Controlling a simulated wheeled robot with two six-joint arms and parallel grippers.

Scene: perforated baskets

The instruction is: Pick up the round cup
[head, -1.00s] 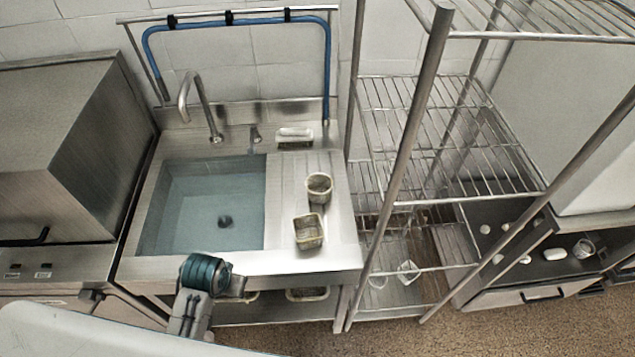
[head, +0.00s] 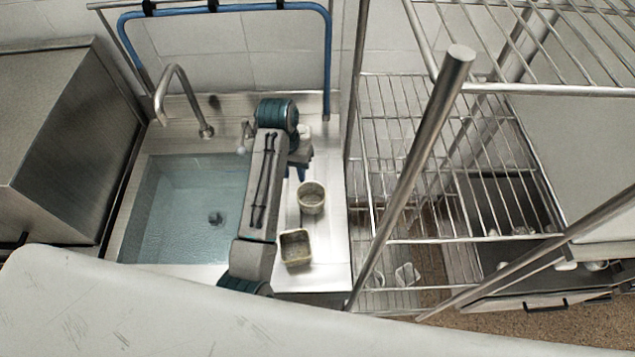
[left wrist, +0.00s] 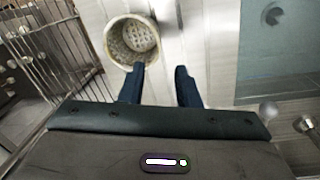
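The round cup (head: 311,198), a pale perforated basket with an open top, stands upright on the sink's drainboard. In the left wrist view, the round cup (left wrist: 132,40) shows its meshed inside, up and left of the fingers. My left gripper (head: 299,170) is over the drainboard, just behind the cup in the head view. Its two dark blue fingers (left wrist: 160,69) are apart with nothing between them. One fingertip overlaps the cup's rim in the wrist view; whether it touches I cannot tell. My right gripper is not in view.
A square basket (head: 295,248) stands on the drainboard in front of the cup. The water-filled sink (head: 180,205) lies left, with a tall faucet (head: 180,95) behind it. A wire shelf rack (head: 400,150) with metal posts stands close on the right.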

